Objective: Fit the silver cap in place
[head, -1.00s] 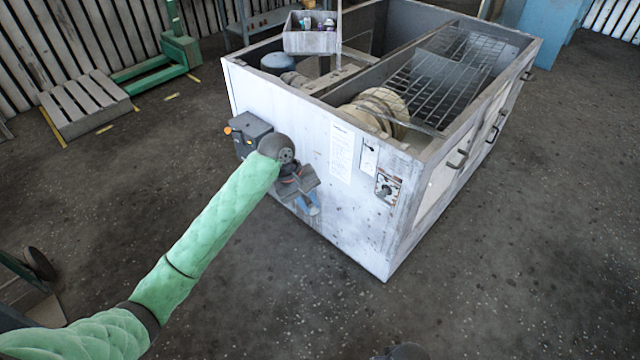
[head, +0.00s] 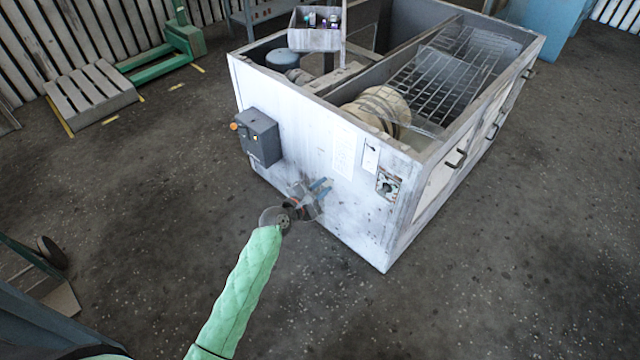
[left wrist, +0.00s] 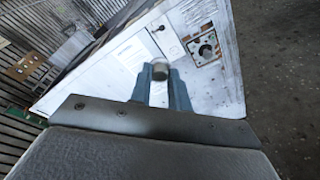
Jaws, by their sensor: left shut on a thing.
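The silver cap (left wrist: 160,70) is a small round piece between the blue fingertips of my left gripper in the left wrist view. My left gripper (head: 321,188) is shut on it, in front of the near white wall of the blower housing (head: 290,125). The cap is too small to make out in the head view. A plate with a dark round fitting (head: 387,185) is on that wall, to the right of the gripper; it also shows in the left wrist view (left wrist: 207,47). The gripper is apart from this plate. My right gripper is not in view.
A grey box with an orange knob (head: 260,137) sticks out of the wall left of the gripper. The open-topped housing holds a wire rack (head: 450,75) and a tan round part (head: 380,110). A small tray (head: 315,40) stands above its rim. The floor in front is clear.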

